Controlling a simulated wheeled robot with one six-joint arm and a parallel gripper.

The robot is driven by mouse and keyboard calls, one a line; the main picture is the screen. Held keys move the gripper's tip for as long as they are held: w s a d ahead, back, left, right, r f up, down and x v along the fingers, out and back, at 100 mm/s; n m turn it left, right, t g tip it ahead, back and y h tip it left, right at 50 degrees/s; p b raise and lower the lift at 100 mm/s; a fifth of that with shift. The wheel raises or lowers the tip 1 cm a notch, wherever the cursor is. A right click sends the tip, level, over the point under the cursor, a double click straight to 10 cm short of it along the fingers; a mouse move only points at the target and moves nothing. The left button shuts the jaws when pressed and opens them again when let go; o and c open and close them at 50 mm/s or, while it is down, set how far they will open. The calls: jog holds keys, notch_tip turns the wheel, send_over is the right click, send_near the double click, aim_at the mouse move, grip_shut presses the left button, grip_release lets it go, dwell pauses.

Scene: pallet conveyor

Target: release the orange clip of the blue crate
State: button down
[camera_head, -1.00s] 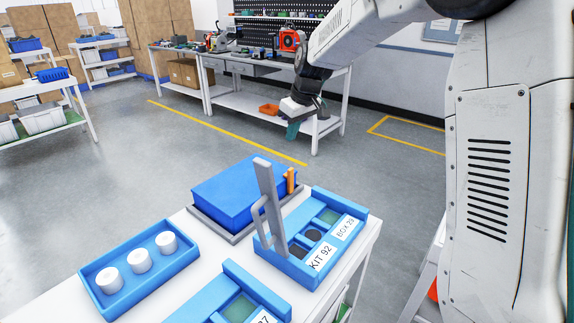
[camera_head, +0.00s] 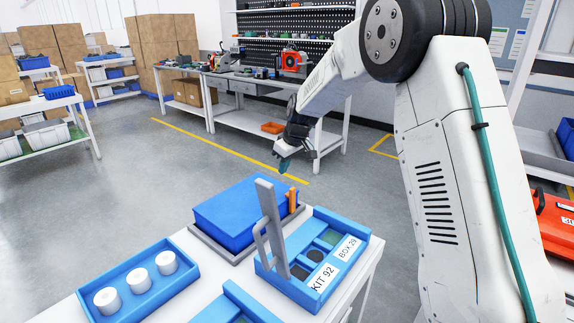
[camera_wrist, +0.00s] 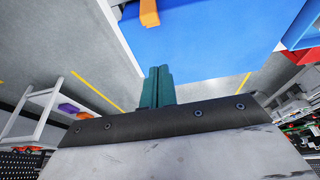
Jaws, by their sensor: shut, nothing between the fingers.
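The blue crate (camera_head: 240,209) sits on a grey base on the white table, its top closed by a flat blue surface. My gripper (camera_head: 284,166) is above and beyond the crate's far right corner, apart from the clip. In the wrist view its green fingers (camera_wrist: 157,86) are together and empty.
A grey handle (camera_head: 268,225) rises from the light-blue kit tray (camera_head: 318,285) in front of the clip. Another tray (camera_head: 190,275) with white rolls lies to the left. A workbench (camera_head: 250,122) stands behind; the floor between is clear.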

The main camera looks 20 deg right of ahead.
send_over(284, 195)
jog(key=w+a, duration=0.1)
jog(key=w, duration=0.1)
notch_tip(284, 195, down, 6)
jog(key=shift+s+r, duration=0.15)
jog(key=shift+s+d+f, duration=0.2)
jog(key=shift+d, duration=0.05)
jog(key=shift+s+d+r, duration=0.1)
jog(key=shift+s+d, duration=0.35)
jog(key=shift+s, duration=0.25)
jog(key=shift+s+d, duration=0.4)
jog(key=shift+s, duration=0.3)
jog(key=shift+a, duration=0.1)
